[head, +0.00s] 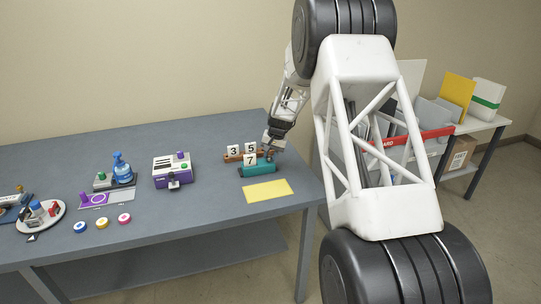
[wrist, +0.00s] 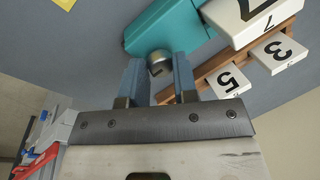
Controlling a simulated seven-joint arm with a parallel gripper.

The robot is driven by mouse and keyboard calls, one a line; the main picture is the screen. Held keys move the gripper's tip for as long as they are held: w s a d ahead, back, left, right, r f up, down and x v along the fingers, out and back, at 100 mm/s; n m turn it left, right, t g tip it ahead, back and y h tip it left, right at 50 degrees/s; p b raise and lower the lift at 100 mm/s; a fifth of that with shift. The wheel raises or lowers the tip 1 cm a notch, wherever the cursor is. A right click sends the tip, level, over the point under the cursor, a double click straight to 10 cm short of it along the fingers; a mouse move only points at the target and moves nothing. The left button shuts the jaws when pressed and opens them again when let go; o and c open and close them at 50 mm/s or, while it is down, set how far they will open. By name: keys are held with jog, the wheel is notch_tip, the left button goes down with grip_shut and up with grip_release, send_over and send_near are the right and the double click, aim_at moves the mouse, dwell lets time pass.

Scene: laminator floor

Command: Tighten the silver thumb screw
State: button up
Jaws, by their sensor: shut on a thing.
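The silver thumb screw (wrist: 158,62) sticks out of the end of a teal block (wrist: 172,27). In the wrist view its round head lies between the tips of my two blue-grey fingers. My gripper (wrist: 158,72) is shut on it. In the head view my gripper (head: 271,143) reaches down to the right end of the teal block (head: 256,168), and the screw is hard to make out there. The block carries a white tile marked 7 (head: 250,160).
Behind the block, a wooden rack holds tiles 3 (head: 233,151) and 5 (head: 250,148). A yellow sheet (head: 267,191) lies in front. A purple device (head: 174,171) stands left, with clear tabletop between. A side table (head: 478,126) with folders is at right.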

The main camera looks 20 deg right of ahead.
jog(key=o, duration=0.9)
jog(key=shift+v, duration=3.9)
